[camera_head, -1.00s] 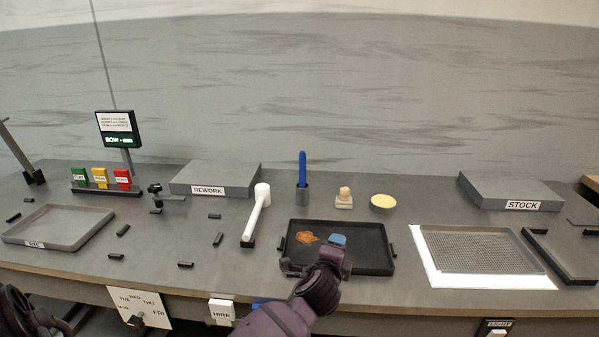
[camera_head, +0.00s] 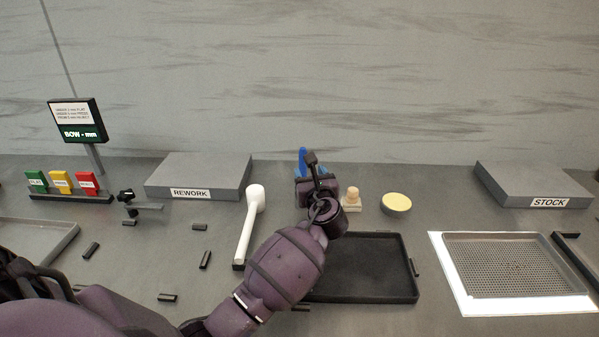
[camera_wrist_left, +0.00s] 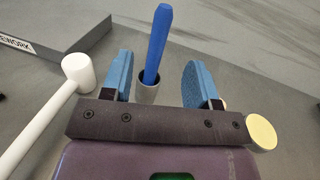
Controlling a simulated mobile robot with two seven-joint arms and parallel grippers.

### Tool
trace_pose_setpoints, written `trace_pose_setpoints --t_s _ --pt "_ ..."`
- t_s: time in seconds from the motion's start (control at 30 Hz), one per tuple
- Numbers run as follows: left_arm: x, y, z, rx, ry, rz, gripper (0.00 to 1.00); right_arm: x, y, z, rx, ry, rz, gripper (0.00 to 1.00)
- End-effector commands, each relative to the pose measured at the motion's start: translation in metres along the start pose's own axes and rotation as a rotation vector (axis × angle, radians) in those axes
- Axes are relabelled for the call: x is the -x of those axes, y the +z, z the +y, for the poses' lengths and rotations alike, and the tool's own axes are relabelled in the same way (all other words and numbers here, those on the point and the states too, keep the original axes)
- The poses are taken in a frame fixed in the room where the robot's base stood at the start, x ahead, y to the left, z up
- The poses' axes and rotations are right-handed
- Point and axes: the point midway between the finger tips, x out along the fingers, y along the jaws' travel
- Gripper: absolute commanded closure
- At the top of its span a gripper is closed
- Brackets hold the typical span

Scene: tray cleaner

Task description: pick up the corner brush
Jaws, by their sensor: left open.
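The corner brush appears to be the upright blue-handled tool (camera_head: 302,158) standing in a small grey cup. In the left wrist view its blue handle (camera_wrist_left: 158,42) rises from the cup (camera_wrist_left: 147,90), tilted slightly in the picture; its lower end is hidden inside. My left gripper (camera_head: 312,168) is at the cup and covers much of it in the head view. In the left wrist view the gripper's blue finger pads (camera_wrist_left: 158,78) are open, one on each side of the handle, with gaps on both sides. My right gripper is not in view.
A white mallet-like tool (camera_head: 247,228) lies left of my arm. A wooden-knobbed block (camera_head: 351,199) and a round yellow-topped pot (camera_head: 396,203) stand to the right. The dark tray (camera_head: 375,270) is in front, partly covered by my arm. The grey REWORK block (camera_head: 205,174) is behind left.

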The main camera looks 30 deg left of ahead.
Motion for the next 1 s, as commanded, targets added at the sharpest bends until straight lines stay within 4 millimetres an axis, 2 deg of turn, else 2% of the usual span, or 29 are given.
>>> trace_pose_setpoints --t_s 0.17,0.4,0.67,1.0 --pt "-0.012 0.002 0.001 -0.035 0.012 -0.008 0.46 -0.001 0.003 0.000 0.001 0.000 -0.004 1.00" --pt "-0.046 0.001 0.001 -0.032 0.011 -0.008 0.46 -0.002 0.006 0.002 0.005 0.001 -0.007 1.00" --pt "-0.062 0.001 0.000 -0.030 0.010 -0.006 0.46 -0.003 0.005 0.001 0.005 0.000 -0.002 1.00" --pt "-0.103 -0.003 -0.001 -0.030 0.010 -0.005 0.46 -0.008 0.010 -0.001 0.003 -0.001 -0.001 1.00"
